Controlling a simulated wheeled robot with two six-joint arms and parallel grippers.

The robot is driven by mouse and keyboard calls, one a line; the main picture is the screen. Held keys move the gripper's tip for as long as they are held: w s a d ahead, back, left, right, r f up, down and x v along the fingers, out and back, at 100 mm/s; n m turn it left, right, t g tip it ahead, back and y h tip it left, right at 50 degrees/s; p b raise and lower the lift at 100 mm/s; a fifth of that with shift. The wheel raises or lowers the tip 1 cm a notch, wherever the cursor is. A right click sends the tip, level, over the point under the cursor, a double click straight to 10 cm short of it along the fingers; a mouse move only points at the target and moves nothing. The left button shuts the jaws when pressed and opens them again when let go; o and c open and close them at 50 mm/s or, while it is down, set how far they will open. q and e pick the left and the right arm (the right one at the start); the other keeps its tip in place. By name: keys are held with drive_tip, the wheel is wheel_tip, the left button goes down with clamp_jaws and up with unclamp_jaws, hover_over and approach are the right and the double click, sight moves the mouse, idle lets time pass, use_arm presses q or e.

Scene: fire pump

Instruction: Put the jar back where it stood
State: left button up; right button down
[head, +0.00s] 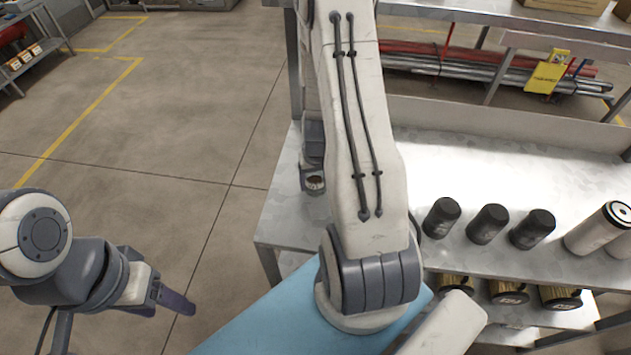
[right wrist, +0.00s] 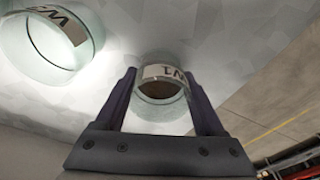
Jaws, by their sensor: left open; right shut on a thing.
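A glass jar (right wrist: 160,110) with a pale label and a brown inside sits between the two fingers of my right gripper (right wrist: 163,100), which is shut on it. In the head view the jar (head: 315,183) shows small near the left edge of the metal bench, mostly hidden by my right gripper and arm. I cannot tell if it touches the bench top. A second, similar labelled glass jar (right wrist: 40,65) stands at the upper left in the right wrist view; my arm seems to hide it in the head view. My left gripper (head: 168,302) is open and empty over the floor.
Filters (head: 508,292) sit on a shelf below. A low back wall (head: 500,122) edges the bench.

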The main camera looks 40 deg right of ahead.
unclamp_jaws()
